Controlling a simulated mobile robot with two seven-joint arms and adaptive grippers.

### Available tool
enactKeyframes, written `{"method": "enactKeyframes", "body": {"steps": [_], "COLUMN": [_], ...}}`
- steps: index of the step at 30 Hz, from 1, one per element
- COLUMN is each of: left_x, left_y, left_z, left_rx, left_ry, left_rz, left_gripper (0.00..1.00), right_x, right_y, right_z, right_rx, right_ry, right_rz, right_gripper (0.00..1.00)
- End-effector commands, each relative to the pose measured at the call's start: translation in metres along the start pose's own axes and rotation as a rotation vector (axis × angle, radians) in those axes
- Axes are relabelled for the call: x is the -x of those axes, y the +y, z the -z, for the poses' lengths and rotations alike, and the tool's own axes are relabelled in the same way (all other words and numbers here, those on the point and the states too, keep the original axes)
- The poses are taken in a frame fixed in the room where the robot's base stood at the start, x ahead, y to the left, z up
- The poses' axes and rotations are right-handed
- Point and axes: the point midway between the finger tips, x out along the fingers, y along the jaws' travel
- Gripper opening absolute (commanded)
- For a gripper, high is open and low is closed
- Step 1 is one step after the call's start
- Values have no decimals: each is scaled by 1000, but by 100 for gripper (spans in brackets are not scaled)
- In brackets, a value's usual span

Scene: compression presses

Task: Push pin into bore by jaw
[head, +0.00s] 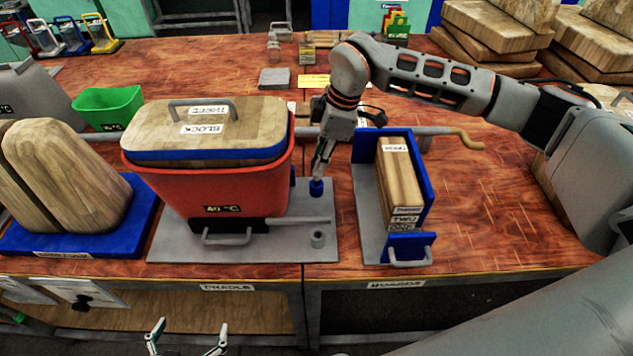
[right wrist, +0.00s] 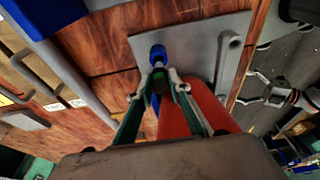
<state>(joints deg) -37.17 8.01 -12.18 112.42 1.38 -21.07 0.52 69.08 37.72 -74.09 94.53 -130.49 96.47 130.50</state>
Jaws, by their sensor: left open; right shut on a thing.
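My right gripper (head: 318,172) points down at the right side of the red bin's grey base plate (head: 180,250). Its fingers are closed at a small blue pin (head: 316,188), which stands out below the fingertips. In the right wrist view the blue pin (right wrist: 158,54) shows just beyond the fingertips (right wrist: 161,84), over the grey plate. The fingers hide part of it, and I cannot tell whether its lower end sits in a bore. A short grey collar (head: 318,239) stands on the plate nearer the front. My left gripper (head: 187,342) is open and empty at the bottom, before the table.
The red bin (head: 240,185) holds a wooden-topped block (head: 205,128) just left of my right gripper. A grey bar (head: 300,220) runs from its front. A blue-sided holder (head: 367,200) with upright boards (head: 397,180) stands close to the right.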

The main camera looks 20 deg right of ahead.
Motion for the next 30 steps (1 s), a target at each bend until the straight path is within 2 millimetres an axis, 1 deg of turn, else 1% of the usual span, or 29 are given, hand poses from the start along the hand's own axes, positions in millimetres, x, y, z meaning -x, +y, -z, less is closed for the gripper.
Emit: {"method": "enactKeyframes", "body": {"steps": [3,18,30], "left_x": [3,10,10], "left_y": [-1,-2,-2], "left_z": [4,14,15], "left_rx": [0,0,0], "left_ry": [-1,-2,-1], "left_rz": [0,0,0], "left_gripper": [93,93,93], "right_x": [8,34,36], "right_y": [0,0,0], "right_z": [2,9,9], "right_rx": [1,0,3], "right_ry": [1,1,0], "right_rz": [-1,-1,0], "right_gripper": [0,0,0]}}
